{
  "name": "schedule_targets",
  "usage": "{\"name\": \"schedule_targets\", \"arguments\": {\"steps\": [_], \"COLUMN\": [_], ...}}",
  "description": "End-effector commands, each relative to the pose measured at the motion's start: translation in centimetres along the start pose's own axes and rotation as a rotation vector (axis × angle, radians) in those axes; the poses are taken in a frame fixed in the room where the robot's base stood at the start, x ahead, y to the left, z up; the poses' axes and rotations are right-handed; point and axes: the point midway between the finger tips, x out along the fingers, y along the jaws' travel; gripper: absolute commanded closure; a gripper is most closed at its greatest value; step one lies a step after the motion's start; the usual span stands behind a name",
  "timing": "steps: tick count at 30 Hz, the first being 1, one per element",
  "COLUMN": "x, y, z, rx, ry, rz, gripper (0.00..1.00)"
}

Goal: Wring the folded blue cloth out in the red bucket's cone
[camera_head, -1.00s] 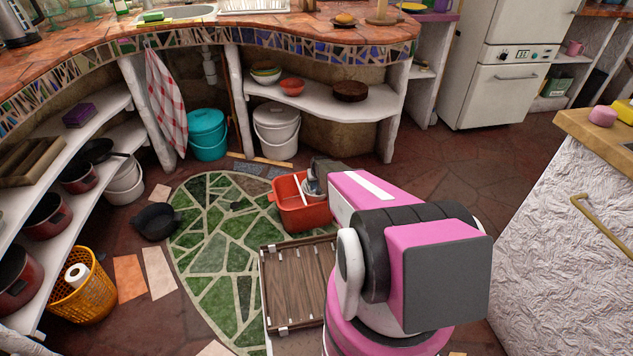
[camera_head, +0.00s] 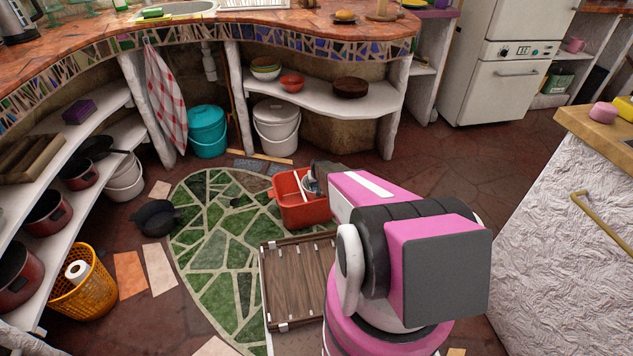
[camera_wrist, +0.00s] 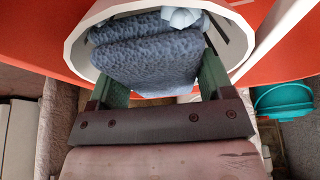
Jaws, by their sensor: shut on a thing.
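The red bucket (camera_head: 304,211) stands on the floor at the far right edge of the green mosaic, and its red also fills much of the wrist view (camera_wrist: 290,62). The white cone (camera_wrist: 75,50) opens around the folded blue cloth (camera_wrist: 150,60) in the wrist view. My gripper (camera_wrist: 162,82) is shut on the cloth, with a green finger at each side. The cloth lies in folds within the cone's mouth. A small pale blue lump (camera_wrist: 180,17) shows at its far edge. In the head view my pink arm hides most of the gripper and cloth.
A teal bucket (camera_head: 208,134) and a white bucket (camera_head: 276,128) stand under the counter. A brown wooden panel (camera_head: 298,280) is in front of the red bucket. A black pan (camera_head: 157,218) lies left on the floor. A textured white cabinet (camera_head: 565,225) stands at right.

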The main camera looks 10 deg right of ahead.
Motion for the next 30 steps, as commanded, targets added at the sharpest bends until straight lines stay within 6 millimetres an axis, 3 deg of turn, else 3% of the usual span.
{"name": "schedule_targets", "arguments": {"steps": [30], "x": [1.09], "y": [0.01], "z": [0.43], "rx": [0.002], "ry": [-0.003], "rz": [0.0], "gripper": [0.55]}}
